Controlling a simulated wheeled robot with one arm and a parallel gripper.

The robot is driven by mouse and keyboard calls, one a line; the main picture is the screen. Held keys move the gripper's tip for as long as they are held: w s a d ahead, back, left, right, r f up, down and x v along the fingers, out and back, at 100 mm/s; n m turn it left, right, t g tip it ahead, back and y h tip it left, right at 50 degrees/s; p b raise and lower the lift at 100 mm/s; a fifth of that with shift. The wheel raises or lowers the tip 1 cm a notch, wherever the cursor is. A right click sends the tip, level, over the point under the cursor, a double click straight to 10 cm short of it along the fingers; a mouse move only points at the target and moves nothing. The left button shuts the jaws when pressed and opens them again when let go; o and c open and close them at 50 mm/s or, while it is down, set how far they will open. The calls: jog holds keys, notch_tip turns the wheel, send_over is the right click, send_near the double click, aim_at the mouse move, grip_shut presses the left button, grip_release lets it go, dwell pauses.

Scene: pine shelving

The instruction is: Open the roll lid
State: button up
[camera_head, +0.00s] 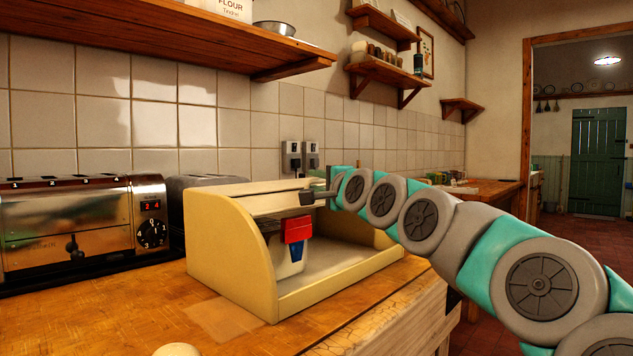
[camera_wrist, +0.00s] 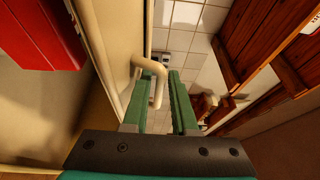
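The cream bread bin (camera_head: 235,250) stands on the wooden counter. Its front is open, with the inside floor showing, and the roll lid (camera_head: 285,205) is up near the top. My gripper (camera_head: 318,197) is at the lid's upper front edge. In the wrist view the lid's pale bar handle (camera_wrist: 150,66) reaches between the two green fingers of my gripper (camera_wrist: 160,105). The fingers are apart, with a gap visible beside the handle; they do not look clamped on it.
A white and blue tub with a red top (camera_head: 297,230) is inside the bin; its red part shows in the wrist view (camera_wrist: 40,35). A steel toaster (camera_head: 75,230) stands left. A wooden shelf (camera_head: 150,25) hangs above.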

grip_shut()
dwell(1.4)
